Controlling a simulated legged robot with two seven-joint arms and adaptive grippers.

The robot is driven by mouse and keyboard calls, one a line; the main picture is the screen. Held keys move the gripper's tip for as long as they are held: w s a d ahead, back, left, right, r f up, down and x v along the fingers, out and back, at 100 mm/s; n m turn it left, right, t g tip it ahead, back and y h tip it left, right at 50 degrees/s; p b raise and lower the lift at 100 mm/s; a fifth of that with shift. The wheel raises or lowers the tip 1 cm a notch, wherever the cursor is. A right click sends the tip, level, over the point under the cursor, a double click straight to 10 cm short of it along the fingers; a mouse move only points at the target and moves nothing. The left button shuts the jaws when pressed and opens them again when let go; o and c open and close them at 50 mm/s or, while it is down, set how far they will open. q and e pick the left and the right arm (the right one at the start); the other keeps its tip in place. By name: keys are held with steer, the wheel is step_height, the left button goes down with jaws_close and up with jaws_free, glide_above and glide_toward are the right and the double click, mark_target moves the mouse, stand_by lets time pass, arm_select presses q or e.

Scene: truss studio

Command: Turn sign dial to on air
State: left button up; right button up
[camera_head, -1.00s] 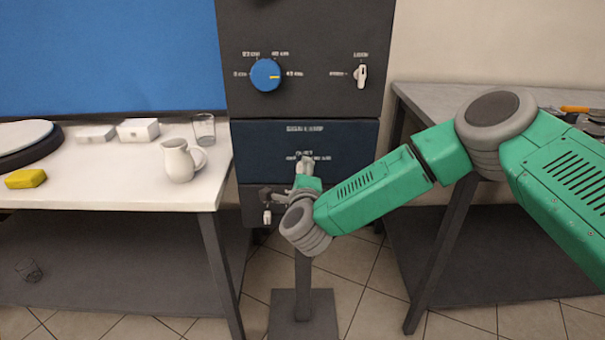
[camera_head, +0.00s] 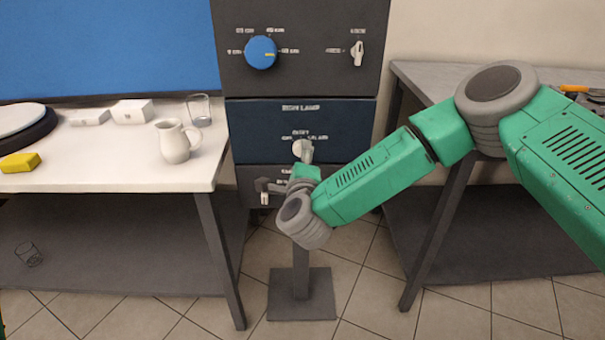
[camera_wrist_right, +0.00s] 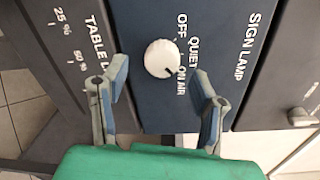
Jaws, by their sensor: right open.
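The sign lamp dial (camera_wrist_right: 162,58) is a small round white knob on a dark blue panel, with OFF, QUIET and ON AIR printed beside it. Its dark mark is at the lower right edge in the wrist view, on the side of the ON AIR label. In the head view the dial (camera_head: 298,148) is partly hidden by my right gripper (camera_head: 304,158). In the wrist view my right gripper (camera_wrist_right: 161,72) is open, one finger on each side of the dial, with gaps between them and the knob. Contact with the panel cannot be told. My left gripper is out of view.
Above is a panel with a blue dial (camera_head: 261,52) and a white switch (camera_head: 358,53); below is a table lamp panel (camera_wrist_right: 72,40). A white table (camera_head: 110,178) with a jug (camera_head: 174,141) and a glass (camera_head: 199,110) stands left. A grey table (camera_head: 430,78) stands right.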

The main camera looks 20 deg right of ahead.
steer(key=v, duration=0.8)
steer(key=shift+s, duration=0.35)
steer(key=shift+f, duration=0.15)
